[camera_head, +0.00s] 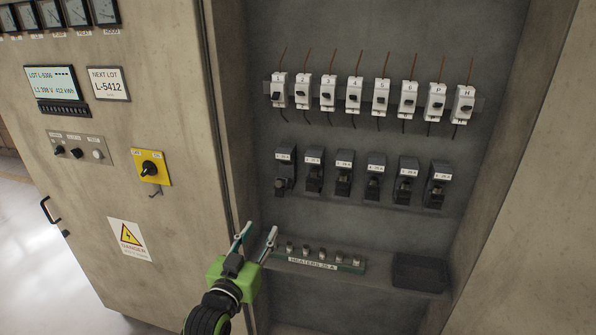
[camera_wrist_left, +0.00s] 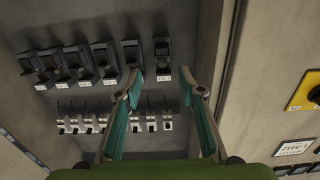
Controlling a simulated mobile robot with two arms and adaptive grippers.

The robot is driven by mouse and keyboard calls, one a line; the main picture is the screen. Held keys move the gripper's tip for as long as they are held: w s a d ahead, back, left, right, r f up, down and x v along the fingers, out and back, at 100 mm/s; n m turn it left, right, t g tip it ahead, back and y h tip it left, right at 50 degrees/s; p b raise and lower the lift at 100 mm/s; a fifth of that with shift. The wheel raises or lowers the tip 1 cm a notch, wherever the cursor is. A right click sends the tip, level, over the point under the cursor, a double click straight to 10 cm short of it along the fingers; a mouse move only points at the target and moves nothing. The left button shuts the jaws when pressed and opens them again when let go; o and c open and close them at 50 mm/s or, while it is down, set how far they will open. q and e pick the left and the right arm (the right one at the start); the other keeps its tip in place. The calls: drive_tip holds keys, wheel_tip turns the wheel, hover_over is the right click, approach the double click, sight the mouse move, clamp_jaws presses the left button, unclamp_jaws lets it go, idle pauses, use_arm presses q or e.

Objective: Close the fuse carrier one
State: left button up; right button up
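Fuse carrier one (camera_head: 285,172) is the leftmost of a row of black carriers on the cabinet's back panel. Its lower front handle shows below the white label, but I cannot tell exactly how far it is swung out. In the left wrist view, which is turned upside down, it is the rightmost carrier (camera_wrist_left: 162,54), seen between and beyond my fingertips. My left gripper (camera_head: 259,233) is open and empty, below and left of the carrier and apart from it. Its spread fingers also show in the left wrist view (camera_wrist_left: 162,80). My right gripper is in neither view.
Other black carriers (camera_head: 375,178) stand close on the right. White breakers (camera_head: 355,95) sit above. Below are a shelf strip of several fuses labelled heaters (camera_head: 312,264) and a black box (camera_head: 419,272). The cabinet's left edge and yellow switch (camera_head: 151,167) are left of my gripper.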

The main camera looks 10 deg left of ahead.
use_arm(q)
drive_tip(key=w+r, duration=0.1)
drive_tip(key=p, duration=0.2)
approach(279, 192)
drive_tip(key=w, duration=0.7)
drive_tip(key=shift+w+d+f, duration=0.15)
drive_tip(key=shift+w+f, duration=0.05)
drive_tip(key=shift+w, duration=0.1)
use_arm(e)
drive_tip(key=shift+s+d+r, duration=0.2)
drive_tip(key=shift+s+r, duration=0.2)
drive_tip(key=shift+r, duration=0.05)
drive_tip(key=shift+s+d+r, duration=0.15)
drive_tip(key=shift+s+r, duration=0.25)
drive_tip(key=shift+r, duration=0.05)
use_arm(q)
drive_tip(key=shift+c, duration=0.3)
drive_tip(key=c, duration=0.8)
drive_tip(key=shift+c, duration=0.2)
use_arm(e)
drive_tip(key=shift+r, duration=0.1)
